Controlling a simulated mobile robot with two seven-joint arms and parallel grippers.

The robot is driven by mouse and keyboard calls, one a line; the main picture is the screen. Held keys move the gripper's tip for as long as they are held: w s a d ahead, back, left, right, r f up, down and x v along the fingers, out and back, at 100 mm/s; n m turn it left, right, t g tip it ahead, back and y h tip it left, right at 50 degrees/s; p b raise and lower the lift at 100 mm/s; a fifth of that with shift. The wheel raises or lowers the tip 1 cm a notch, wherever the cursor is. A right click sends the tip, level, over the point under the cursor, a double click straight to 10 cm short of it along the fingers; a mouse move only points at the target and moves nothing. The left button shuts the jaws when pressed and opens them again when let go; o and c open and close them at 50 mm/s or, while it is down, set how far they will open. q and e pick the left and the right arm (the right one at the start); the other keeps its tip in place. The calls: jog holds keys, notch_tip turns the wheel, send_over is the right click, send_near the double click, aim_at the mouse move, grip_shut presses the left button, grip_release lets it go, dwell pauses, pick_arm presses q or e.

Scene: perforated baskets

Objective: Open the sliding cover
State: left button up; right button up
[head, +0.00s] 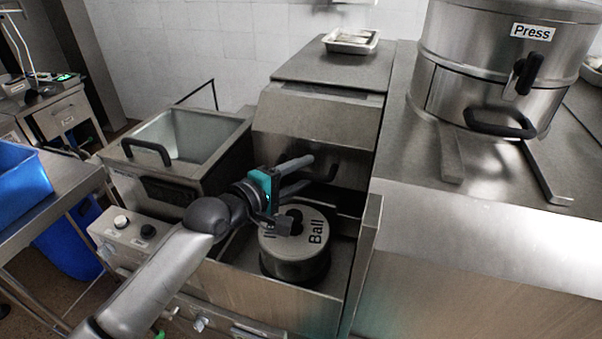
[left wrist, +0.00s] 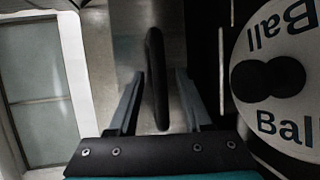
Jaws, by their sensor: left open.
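The sliding cover appears to be the grey metal panel (head: 315,112) sloping over the back of the open bay. A dark bar handle (left wrist: 157,80) stands between the two fingers of my left gripper (left wrist: 157,88) in the left wrist view. The fingers are open, with gaps to the handle on both sides. In the head view my left gripper (head: 312,173) reaches from the left in front of the panel, above a round "Ball" lid, and partly hides the handle. My right gripper is not in view.
The round container with the "Ball" lid (head: 315,245) sits in the bay just below my gripper. An open metal basin (head: 205,130) with a black handle is at left. A large "Press" drum (head: 480,90) stands on the right counter. A small tray (head: 351,42) rests behind.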

pick_arm(q)
grip_shut()
dwell(1.4)
